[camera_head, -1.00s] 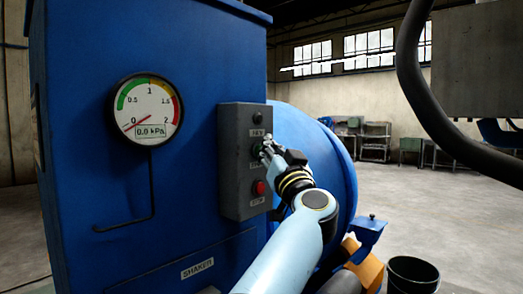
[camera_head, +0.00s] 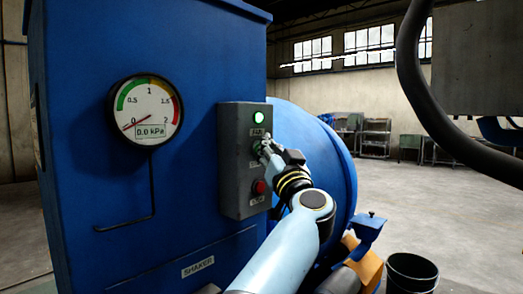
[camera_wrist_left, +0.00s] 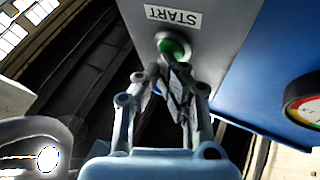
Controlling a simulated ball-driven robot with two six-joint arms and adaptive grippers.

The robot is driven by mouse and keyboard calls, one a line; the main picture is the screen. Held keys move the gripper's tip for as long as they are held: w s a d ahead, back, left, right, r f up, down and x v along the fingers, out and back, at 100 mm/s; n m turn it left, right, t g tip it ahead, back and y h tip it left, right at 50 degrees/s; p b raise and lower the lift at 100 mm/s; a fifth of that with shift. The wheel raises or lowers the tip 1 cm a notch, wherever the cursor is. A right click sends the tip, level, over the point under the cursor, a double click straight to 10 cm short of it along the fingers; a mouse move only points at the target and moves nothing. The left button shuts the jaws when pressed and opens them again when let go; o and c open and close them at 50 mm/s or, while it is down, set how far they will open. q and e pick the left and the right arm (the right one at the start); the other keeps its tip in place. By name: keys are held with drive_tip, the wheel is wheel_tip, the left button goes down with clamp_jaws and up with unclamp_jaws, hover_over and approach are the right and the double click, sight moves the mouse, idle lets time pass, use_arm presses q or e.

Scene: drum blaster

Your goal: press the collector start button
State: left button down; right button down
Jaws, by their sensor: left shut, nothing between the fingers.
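The grey control box (camera_head: 232,195) is mounted on the side of the blue collector cabinet (camera_head: 85,200). A lamp (camera_head: 258,117) at its top glows green. The green start button (camera_wrist_left: 172,48) shows in the left wrist view beside the START label (camera_wrist_left: 173,16). My left gripper (camera_head: 266,147) is shut and empty, its fingertips at the button; in the left wrist view the tips (camera_wrist_left: 163,70) partly cover the button's lower edge. I cannot tell for sure whether they touch it. The red stop button (camera_head: 259,186) is below. My right gripper is not in view.
A round gauge (camera_head: 146,110) on the cabinet reads 0.0 kPa. A thick dark hose (camera_head: 410,75) hangs at the right. A black bucket (camera_head: 411,272) stands on the floor at lower right. Open floor (camera_head: 450,215) lies beyond.

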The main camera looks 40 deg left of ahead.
use_arm(q)
drive_tip(key=shift+d+p, duration=0.35)
drive_tip(key=shift+d, duration=0.4)
drive_tip(key=shift+d, duration=0.1)
